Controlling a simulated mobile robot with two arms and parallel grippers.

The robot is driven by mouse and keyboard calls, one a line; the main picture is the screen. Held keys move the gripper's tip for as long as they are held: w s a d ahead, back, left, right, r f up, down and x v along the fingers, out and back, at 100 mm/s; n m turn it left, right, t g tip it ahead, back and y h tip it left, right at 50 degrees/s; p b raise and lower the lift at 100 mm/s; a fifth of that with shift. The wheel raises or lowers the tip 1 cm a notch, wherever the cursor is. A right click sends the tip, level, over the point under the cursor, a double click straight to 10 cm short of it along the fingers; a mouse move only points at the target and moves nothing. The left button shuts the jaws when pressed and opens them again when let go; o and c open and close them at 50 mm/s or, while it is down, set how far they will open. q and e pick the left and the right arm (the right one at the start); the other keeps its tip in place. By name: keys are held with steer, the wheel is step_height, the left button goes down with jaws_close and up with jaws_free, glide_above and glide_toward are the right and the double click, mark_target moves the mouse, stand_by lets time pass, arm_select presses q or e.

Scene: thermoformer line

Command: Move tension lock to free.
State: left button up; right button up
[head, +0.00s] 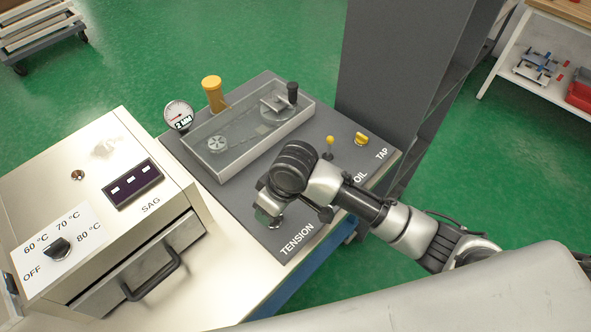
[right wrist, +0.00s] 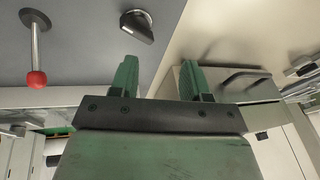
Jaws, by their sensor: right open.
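The TENSION label (head: 297,239) is on the front edge of the grey panel in the head view. My right gripper (head: 267,212) is just behind and left of it, low over the panel; my right arm hides part of the panel there. In the right wrist view my gripper (right wrist: 158,82) is open, its two green fingers apart with nothing between them. A dark knob with a pale mark (right wrist: 137,25) lies beyond the left finger. A lever with a red ball (right wrist: 37,78) stands farther left. I cannot tell which is the tension lock, nor its setting. My left gripper is out of view.
A clear-covered box (head: 250,130) sits on the panel, with a dial gauge (head: 178,115) and yellow post (head: 214,94) behind. A yellow-ball lever (head: 329,143) and yellow tap (head: 361,139) are at right. A cream heater cabinet (head: 92,165) with a drawer handle (head: 150,277) is left.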

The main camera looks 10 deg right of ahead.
steer(key=w+d+r+h, duration=0.1)
steer(key=w+d, duration=0.1)
steer(key=w, duration=0.2)
steer(key=w+d+r+m+h, duration=0.1)
steer(key=w+d+r, duration=0.1)
steer(key=w+d, duration=0.1)
steer(key=w+d+r+h, duration=0.1)
steer(key=w+d, duration=0.2)
steer(key=w, duration=0.2)
steer(key=shift+w+d+r+m+g+h, duration=0.2)
steer(key=shift+r+m+g+h, duration=0.1)
steer(key=shift+r+m+g, duration=0.1)
step_height(320, 180, down, 11)
steer(key=shift+r+p, duration=0.2)
steer(key=shift+p, duration=0.35)
jaws_close()
